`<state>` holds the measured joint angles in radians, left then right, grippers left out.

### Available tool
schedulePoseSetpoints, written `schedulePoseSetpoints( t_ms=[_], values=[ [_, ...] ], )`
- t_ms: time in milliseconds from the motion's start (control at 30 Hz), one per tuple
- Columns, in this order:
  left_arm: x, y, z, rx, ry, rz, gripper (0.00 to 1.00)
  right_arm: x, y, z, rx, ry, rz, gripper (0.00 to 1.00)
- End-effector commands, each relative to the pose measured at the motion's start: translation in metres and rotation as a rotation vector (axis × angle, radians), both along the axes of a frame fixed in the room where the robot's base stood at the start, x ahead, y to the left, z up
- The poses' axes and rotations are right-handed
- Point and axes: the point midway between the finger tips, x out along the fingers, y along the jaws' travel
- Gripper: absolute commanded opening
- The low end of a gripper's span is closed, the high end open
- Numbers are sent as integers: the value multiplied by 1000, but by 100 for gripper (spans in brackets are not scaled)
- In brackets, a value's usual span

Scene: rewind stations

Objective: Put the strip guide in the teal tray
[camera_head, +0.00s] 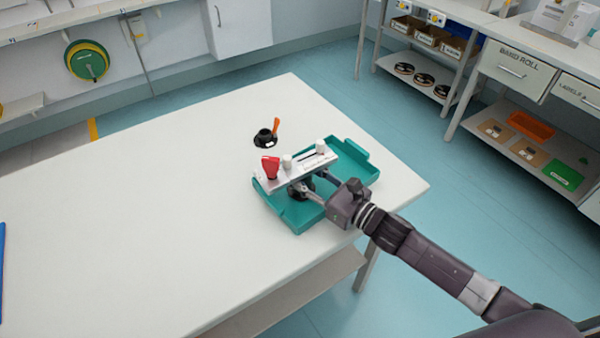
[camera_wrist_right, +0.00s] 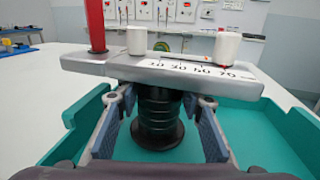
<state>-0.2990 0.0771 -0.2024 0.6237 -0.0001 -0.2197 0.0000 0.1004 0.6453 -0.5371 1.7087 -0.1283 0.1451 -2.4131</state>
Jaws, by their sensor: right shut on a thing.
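The strip guide (camera_head: 310,166) is a pale grey plate with a red lever, two white rollers and a printed scale, on a black spool-shaped stem. I cannot tell whether the foot touches the floor. My right gripper (camera_head: 304,185) is shut on the stem, under the plate. My left gripper is not in view.
A small black round object with an orange handle (camera_head: 266,136) stands on the white table (camera_head: 150,220) just behind the tray. The table's right corner is close to the tray. The table's left part is clear, with a blue item (camera_head: 2,270) at the left edge.

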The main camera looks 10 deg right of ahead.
Motion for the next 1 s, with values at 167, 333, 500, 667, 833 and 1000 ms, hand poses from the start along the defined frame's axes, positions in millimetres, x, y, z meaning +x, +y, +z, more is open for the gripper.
schedulePoseSetpoints(
  t_ms=[167,333,500,667,833,1000],
  values=[
    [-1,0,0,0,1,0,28,0,0,-2,2,-5,1,0],
    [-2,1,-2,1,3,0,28,0,0,-3,1,-4,1,0],
    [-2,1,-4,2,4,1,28,0,0,-7,1,1,0,42],
    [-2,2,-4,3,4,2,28,0,0,-7,0,0,0,52],
    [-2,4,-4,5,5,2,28,0,0,-7,0,0,0,52],
    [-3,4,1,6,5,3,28,-2,-1,-2,-1,0,0,52]
  ],
)
